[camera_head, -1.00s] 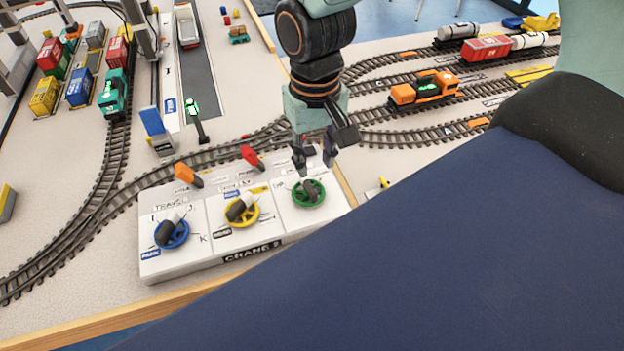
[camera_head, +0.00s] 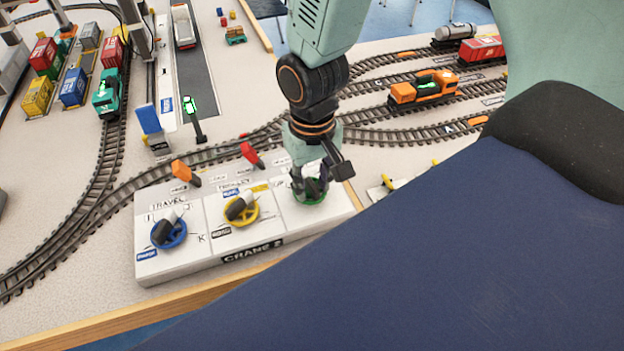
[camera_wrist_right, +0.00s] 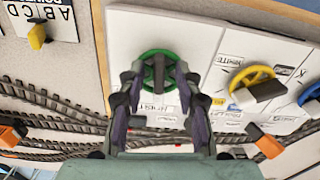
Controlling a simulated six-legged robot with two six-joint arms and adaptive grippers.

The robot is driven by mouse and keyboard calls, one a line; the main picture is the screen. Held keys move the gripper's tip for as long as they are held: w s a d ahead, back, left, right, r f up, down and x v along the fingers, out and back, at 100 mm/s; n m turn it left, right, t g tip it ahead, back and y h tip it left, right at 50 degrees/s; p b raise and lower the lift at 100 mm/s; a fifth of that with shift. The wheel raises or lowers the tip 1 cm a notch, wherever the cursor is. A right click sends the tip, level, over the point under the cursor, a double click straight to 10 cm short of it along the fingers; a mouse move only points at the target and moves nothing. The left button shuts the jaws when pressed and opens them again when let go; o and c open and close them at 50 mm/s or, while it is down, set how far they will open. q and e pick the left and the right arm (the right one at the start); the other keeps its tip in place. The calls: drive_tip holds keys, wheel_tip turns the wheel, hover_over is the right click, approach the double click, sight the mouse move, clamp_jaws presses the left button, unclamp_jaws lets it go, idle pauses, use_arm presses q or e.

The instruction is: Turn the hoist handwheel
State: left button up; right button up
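The green hoist handwheel (camera_head: 312,201) with a dark grip is at the right end of the white CRANE 2 panel (camera_head: 195,262). In the wrist view the green wheel (camera_wrist_right: 147,54) lies just ahead of the fingertips. My right gripper (camera_head: 310,186) points down over this wheel and hides most of it. In the wrist view my right gripper's fingers (camera_wrist_right: 158,77) stand apart, one on each side of the wheel's dark grip (camera_wrist_right: 158,74). A gap shows between the fingers and the grip. My left gripper is out of view.
A yellow handwheel (camera_head: 242,219) and a blue handwheel (camera_head: 166,234) with dark grips sit left on the same panel. An orange lever (camera_head: 184,172) and a red lever (camera_head: 250,152) stand behind them. Model rail tracks (camera_head: 85,215) run behind the panel.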

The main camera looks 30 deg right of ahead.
drive_tip(key=shift+d, duration=0.2)
drive_tip(key=c, duration=0.3)
drive_tip(key=shift+w+a, duration=0.1)
drive_tip(key=shift+a, duration=0.1)
clamp_jaws()
drive_tip(key=shift+d, duration=0.1)
